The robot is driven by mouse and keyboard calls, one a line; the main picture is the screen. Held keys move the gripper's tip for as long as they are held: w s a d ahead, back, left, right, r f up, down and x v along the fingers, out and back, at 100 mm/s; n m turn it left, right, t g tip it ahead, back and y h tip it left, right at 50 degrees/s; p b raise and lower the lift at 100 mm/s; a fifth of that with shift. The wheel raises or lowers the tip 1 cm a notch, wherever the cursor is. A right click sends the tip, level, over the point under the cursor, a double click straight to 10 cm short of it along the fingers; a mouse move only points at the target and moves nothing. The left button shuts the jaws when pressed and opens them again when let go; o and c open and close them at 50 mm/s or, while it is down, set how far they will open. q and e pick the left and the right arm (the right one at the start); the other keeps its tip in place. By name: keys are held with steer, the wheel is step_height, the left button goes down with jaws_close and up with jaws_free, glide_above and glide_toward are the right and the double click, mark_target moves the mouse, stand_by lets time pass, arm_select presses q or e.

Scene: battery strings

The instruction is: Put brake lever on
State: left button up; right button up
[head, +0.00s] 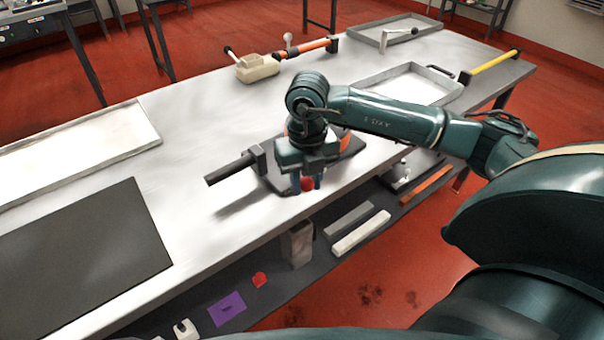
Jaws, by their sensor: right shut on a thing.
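My right gripper (307,184) points down over the near edge of the table. It is shut on a small red knob (307,185) between its fingertips. A device with a dark grey base (277,180) and a black bar (229,168) sticking out to the left sits on the table beside and behind the gripper. An orange and dark part shows behind the wrist, mostly hidden. Whether the red knob belongs to a brake lever joined to this device, I cannot tell. My left gripper is not in view.
A black mat (80,265) and a shallow tray (75,150) lie on the left of the table. A beige block (257,68), an orange-handled tool (310,48) and another tray (375,89) lie farther back. A lower shelf holds a purple card (227,308) and several bars. The table's middle left is clear.

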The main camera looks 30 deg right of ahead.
steer(key=shift+c, duration=0.7)
steer(key=shift+d+n, duration=0.2)
steer(key=shift+n, duration=0.1)
steer(key=shift+d+n+b, duration=0.55)
steer(key=shift+n+b, duration=0.05)
steer(key=shift+n, duration=0.4)
steer(key=shift+d+n+b, duration=0.6)
steer(key=shift+d+n, duration=0.1)
steer(key=shift+n, duration=0.4)
steer(key=shift+d, duration=0.1)
